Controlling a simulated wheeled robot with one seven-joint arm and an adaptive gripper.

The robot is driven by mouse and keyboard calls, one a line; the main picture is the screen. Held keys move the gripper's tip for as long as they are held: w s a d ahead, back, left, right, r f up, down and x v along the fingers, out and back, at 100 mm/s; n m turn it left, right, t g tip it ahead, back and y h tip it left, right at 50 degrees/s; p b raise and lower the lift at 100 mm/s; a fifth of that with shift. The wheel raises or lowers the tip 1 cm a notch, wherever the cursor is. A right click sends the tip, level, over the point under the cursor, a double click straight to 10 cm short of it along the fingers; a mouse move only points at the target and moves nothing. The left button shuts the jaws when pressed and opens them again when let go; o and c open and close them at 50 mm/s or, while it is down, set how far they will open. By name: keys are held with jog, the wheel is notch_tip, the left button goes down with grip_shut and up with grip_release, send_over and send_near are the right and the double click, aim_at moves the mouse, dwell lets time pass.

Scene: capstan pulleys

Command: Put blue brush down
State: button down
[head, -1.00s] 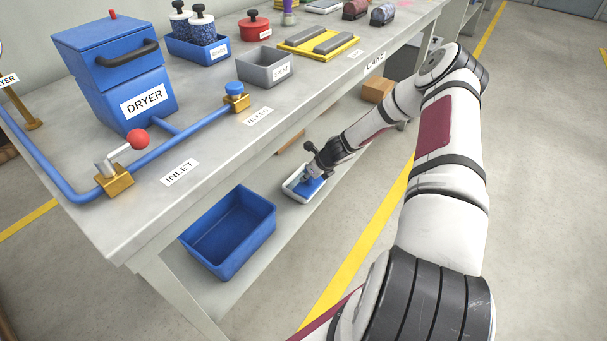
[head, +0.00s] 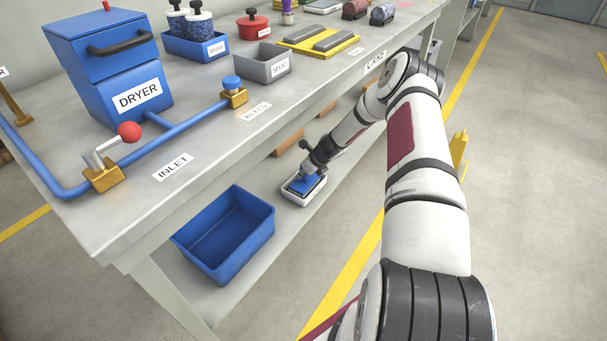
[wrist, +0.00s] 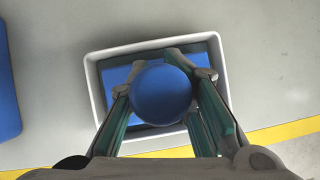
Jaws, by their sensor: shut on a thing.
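The blue brush shows in the wrist view as a round blue knob (wrist: 161,92) above a flat blue body (wrist: 118,76). My gripper (wrist: 162,80) is shut on the knob, one finger on each side. In the head view my gripper (head: 311,165) is above the lower shelf, with the blue brush body (head: 304,184) under it. The brush body lies within the outline of a white tray (head: 313,198). I cannot tell whether it touches the tray floor.
A blue bin (head: 256,245) stands on the lower shelf (head: 288,222) left of the tray. The bench top (head: 210,134) overhangs the shelf, carrying the dryer (head: 105,80) and a grey box (head: 262,66). Yellow floor line (head: 350,262) runs beside the shelf.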

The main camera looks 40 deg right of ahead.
jog(key=shift+f, duration=0.1)
jog(key=c, duration=1.4)
grip_release()
jog(key=shift+o, duration=0.2)
jog(key=p+v, duration=0.3)
jog(key=v, duration=0.9)
jog(key=shift+d, duration=0.1)
